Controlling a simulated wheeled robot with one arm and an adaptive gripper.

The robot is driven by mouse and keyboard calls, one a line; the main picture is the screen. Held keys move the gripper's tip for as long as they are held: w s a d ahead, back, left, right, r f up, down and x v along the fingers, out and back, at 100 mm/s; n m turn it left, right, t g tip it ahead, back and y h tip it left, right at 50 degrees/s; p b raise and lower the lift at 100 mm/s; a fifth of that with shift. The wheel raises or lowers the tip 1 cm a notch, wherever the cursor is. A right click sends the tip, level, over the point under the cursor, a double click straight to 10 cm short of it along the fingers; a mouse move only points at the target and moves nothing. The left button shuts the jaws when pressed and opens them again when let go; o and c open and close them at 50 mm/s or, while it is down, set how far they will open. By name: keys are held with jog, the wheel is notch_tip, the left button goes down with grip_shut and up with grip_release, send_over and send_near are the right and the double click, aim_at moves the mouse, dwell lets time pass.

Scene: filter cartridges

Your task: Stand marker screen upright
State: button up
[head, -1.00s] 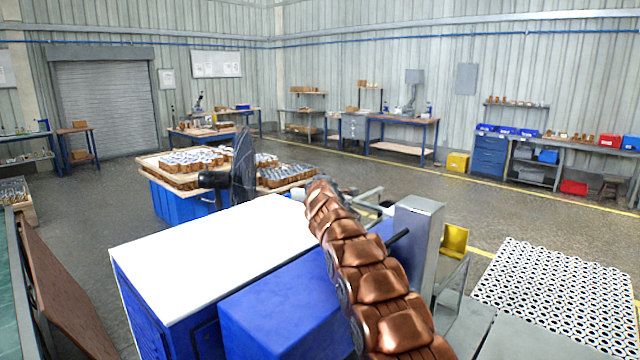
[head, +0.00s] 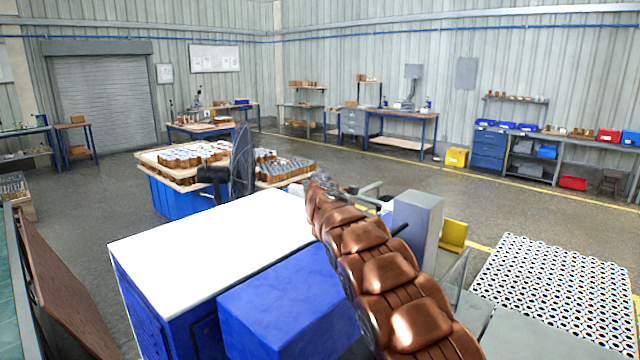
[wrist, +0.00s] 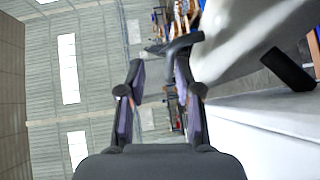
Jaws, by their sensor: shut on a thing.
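The marker screen looks to be the dark thin panel (head: 243,162) at the far edge of the white-topped cabinet in the head view. It stands roughly upright, seen almost edge-on, with a black stub on its left. In the sideways-turned wrist view, a large pale grey panel (wrist: 245,40) fills the upper right, probably the same screen, with a black stub below it. My gripper (wrist: 160,75) has its two fingers around a black bar at the panel's edge; the exact contact is hard to see.
The white cabinet top (head: 205,240) is bare in front of the panel. A blue box (head: 290,305) stands close before it. Trays of cartridges (head: 185,158) lie on a blue stand behind. A patterned white pallet load (head: 560,290) is at right.

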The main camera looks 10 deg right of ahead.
jog(key=shift+s+a+r, duration=0.1)
jog(key=shift+s+r, duration=0.1)
jog(key=shift+s, duration=0.8)
jog(key=shift+s+r, duration=0.2)
jog(key=shift+s, duration=0.75)
